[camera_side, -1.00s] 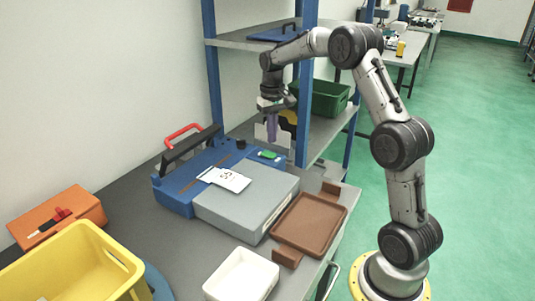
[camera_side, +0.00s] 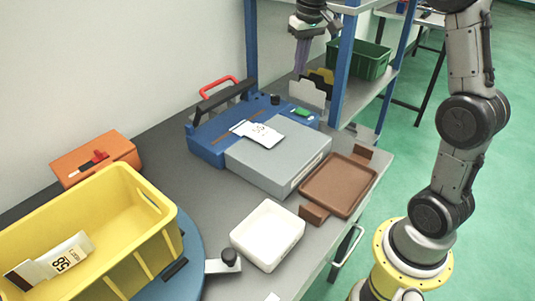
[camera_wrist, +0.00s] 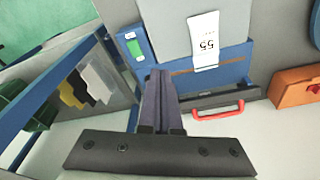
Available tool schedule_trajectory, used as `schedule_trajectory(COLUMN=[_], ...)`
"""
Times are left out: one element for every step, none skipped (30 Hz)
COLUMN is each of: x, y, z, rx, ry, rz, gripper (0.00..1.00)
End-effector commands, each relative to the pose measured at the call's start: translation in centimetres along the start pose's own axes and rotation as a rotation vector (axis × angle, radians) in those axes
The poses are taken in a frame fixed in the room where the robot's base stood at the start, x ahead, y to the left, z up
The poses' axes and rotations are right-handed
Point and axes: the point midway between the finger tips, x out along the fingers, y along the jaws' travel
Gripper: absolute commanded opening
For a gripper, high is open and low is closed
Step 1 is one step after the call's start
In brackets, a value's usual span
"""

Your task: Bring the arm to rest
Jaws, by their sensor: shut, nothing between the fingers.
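My gripper (camera_side: 300,70) hangs in the upper middle of the side view, pointing down, beside a blue shelf post and above the back right of the blue device. Its two purple-grey fingers are together with nothing between them. They also show shut in the wrist view (camera_wrist: 158,98). The upper part of my arm is cut off by the top of the side view.
The blue device (camera_side: 205,146) with grey block (camera_side: 285,160) carries a printed card (camera_side: 262,135). A brown tray (camera_side: 338,187), white tray (camera_side: 268,235), yellow bin (camera_side: 150,245) and orange box (camera_side: 95,157) stand around. A green crate (camera_side: 368,60) sits on the shelf.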

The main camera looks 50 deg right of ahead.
Motion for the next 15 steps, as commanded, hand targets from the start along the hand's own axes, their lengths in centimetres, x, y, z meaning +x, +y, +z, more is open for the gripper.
schedule_trajectory(x=[-2.1, -3.1, -4.2, -5.0, -5.7, -6.5, -7.0, -7.4, -7.9, -8.2, -8.3, -8.5, -8.4, -8.3, -8.1], y=[-1.3, -1.9, -2.6, -3.1, -3.5, -4.0, -4.4, -4.7, -5.0, -5.1, -5.3, -5.4, -5.4, -5.4, -5.4], z=[1.8, 2.8, 4.2, 5.3, 6.5, 8.0, 9.2, 10.5, 12.2, 13.4, 14.7, 16.4, 17.7, 19.0, 20.7], rx=[-0.033, -0.050, -0.072, -0.089, -0.105, -0.127, -0.144, -0.159, -0.181, -0.196, -0.212, -0.233, -0.248, -0.263, -0.283], ry=[0.036, 0.053, 0.077, 0.093, 0.109, 0.131, 0.148, 0.162, 0.184, 0.200, 0.213, 0.233, 0.246, 0.260, 0.278], rz=[-0.008, -0.012, -0.019, -0.024, -0.028, -0.036, -0.041, -0.047, -0.055, -0.061, -0.067, -0.075, -0.081, -0.087, -0.096], gripper=[0.00, 0.00, 0.00, 0.00, 0.00, 0.00, 0.00, 0.00, 0.00, 0.00, 0.00, 0.00, 0.00, 0.00, 0.00])
